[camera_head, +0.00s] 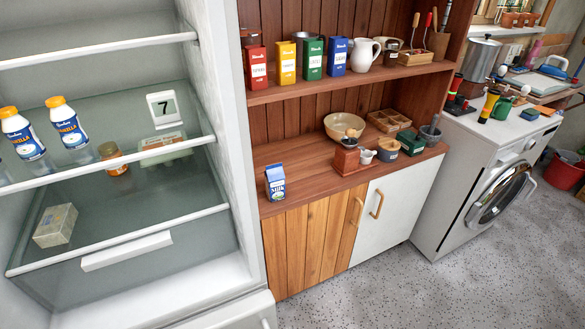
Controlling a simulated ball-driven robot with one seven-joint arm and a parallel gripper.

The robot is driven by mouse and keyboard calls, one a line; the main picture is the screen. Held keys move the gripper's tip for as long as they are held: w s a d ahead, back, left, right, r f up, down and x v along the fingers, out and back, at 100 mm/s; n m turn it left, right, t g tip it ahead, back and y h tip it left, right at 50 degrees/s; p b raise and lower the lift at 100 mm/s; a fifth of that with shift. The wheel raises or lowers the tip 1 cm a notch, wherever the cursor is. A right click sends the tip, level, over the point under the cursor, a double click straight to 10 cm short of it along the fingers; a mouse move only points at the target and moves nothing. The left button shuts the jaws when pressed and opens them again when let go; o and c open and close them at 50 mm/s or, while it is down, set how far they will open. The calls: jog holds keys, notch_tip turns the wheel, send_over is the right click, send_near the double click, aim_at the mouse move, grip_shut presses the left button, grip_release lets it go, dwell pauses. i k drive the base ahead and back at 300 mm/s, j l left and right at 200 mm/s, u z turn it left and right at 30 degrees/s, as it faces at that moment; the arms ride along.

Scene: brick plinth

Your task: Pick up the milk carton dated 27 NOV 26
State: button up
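A small blue and white milk carton (275,183) stands upright on the wooden counter of the dresser, near its left front corner. It is labelled milk; any date on it is too small to read. No other milk carton can be made out. Two white bottles with orange caps and blue labels stand on the fridge shelf, the nearer-right one (69,124) beside another (23,135). My gripper is not in this view.
The open white fridge (110,40) fills the left, its wall close beside the carton. A coffee grinder (346,157), mortar and bowl (347,124) stand right of the carton. Canisters line the shelf above. Speckled floor (370,285) is clear in front; a washing machine (485,185) stands right.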

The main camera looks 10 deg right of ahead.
aim_at(274, 174)
jog(key=i+l, duration=0.3)
jog(key=l, duration=0.15)
jog(key=i+l, duration=0.3)
jog(key=l, duration=0.15)
jog(key=i+l, duration=0.3)
jog(key=l, duration=0.15)
jog(key=i+l, duration=0.3)
jog(key=l, duration=0.15)
jog(key=i+l, duration=0.3)
jog(key=l, duration=0.15)
jog(key=i+l+u, duration=0.15)
jog(key=u, duration=0.3)
jog(key=i+l+u, duration=0.1)
jog(key=l+u, duration=0.65)
jog(key=u, duration=0.15)
jog(key=i+l, duration=0.05)
